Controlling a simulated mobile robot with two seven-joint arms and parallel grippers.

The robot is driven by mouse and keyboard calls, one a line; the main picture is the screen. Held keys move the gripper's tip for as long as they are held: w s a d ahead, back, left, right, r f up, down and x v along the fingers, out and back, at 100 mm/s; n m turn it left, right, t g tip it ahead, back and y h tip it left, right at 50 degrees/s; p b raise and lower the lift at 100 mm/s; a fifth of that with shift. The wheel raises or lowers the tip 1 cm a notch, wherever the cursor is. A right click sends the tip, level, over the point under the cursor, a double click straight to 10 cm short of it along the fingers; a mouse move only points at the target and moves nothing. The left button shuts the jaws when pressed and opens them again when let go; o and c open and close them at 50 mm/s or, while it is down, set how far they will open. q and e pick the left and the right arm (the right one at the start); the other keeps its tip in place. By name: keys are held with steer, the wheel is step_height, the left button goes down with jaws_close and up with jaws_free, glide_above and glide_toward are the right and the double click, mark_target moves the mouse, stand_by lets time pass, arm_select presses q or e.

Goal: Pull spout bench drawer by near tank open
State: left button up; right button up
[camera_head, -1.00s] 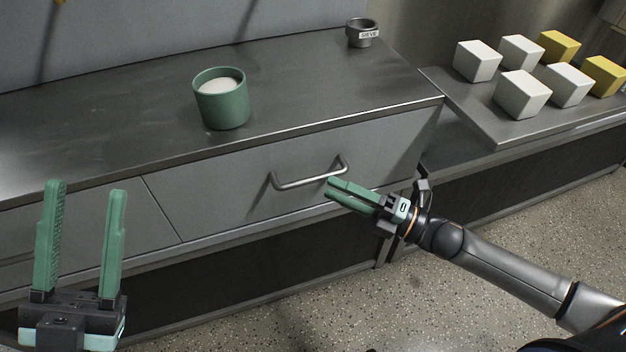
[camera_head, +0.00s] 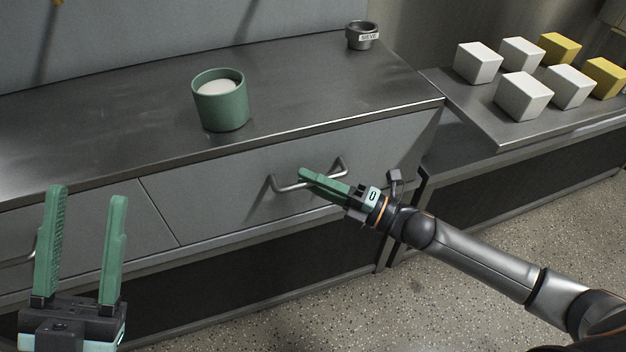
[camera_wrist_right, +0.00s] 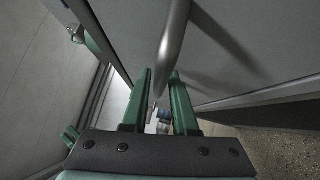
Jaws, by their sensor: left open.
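The drawer (camera_head: 220,200) under the bench top has a grey front that looks flush with the bench. Its metal bar handle (camera_head: 285,186) also shows in the right wrist view (camera_wrist_right: 173,40). My right gripper (camera_head: 304,174) is at the handle, its green fingers overlapping the bar in the head view. In the right wrist view its fingers (camera_wrist_right: 160,75) are apart, with the bar running between or just beyond the tips; contact is unclear. My left gripper (camera_head: 88,192) is open and empty, in front of the bench at the left.
A green tank (camera_head: 221,110) with white contents stands on the bench top (camera_head: 120,130). A small grey sieve cup (camera_head: 361,36) is near the back. White blocks (camera_head: 522,95) and yellow blocks (camera_head: 604,76) sit on a lower side table. Part of another handle (camera_head: 18,263) shows at far left.

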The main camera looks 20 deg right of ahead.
jaws_close()
stand_by(1.0)
